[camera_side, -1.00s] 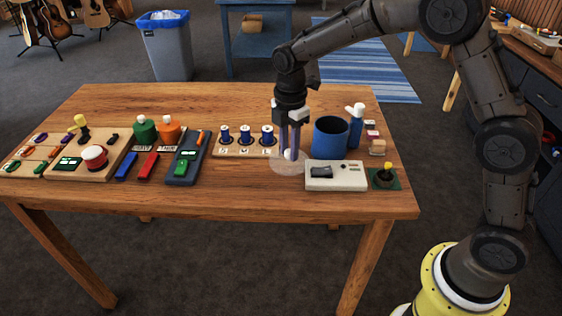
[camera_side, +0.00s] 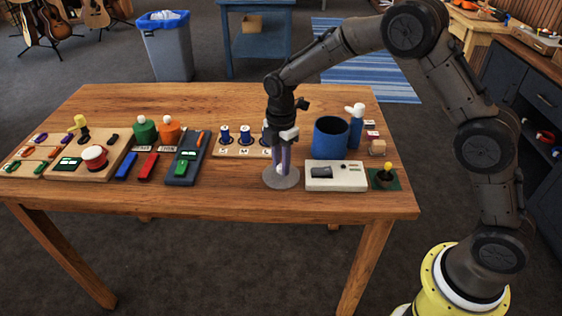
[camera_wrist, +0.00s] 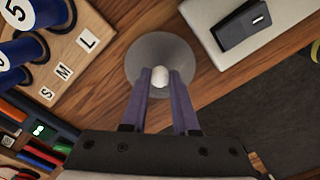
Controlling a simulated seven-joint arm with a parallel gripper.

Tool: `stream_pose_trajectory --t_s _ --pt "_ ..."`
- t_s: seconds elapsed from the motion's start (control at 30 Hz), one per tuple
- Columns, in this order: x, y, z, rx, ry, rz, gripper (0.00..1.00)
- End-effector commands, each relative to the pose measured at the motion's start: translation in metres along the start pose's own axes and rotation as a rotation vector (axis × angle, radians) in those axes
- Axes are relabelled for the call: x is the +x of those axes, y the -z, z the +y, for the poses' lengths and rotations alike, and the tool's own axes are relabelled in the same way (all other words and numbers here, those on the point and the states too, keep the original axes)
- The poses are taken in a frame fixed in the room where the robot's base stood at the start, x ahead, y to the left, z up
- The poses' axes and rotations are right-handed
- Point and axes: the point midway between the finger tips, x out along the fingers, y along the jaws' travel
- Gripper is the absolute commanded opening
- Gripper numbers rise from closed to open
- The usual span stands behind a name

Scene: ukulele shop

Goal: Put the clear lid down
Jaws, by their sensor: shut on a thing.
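The clear lid (camera_side: 288,182) is a round, see-through grey disc with a white knob. It is at the front middle of the table, just left of the white box with a dark switch (camera_side: 348,178). In the wrist view the lid (camera_wrist: 146,50) appears flat over bare wood, its white knob (camera_wrist: 160,77) between the purple fingers. My gripper (camera_side: 282,168) points down and is shut on the knob; it also shows in the wrist view (camera_wrist: 160,84). The lid looks level and at or very near the tabletop; I cannot tell whether it touches.
A blue open cylinder (camera_side: 331,138) stands behind the white box, with a blue spray bottle (camera_side: 356,125) beside it. A wooden board with blue spools (camera_side: 225,146) lies behind the lid. A dark blue tray (camera_side: 184,172) is to the left. Wood in front of the lid is clear.

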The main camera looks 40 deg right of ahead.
Motion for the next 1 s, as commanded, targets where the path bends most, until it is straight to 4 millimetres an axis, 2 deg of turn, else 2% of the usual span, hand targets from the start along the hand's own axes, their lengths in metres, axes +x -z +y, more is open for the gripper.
stream_pose_trajectory --t_s 0.03,0.17,0.2,0.57,0.67,1.0 --pt "0.001 0.000 0.000 0.000 0.000 0.000 0.32" --pt "0.001 0.000 0.000 0.000 0.000 0.000 0.55" --pt "0.001 0.000 0.000 0.000 0.000 0.000 0.58" --pt "-0.005 0.000 0.000 0.000 -0.002 0.000 0.58" --pt "-0.017 0.000 0.001 0.000 -0.004 0.000 0.58" --pt "-0.085 0.000 0.001 0.000 -0.004 0.001 0.58"
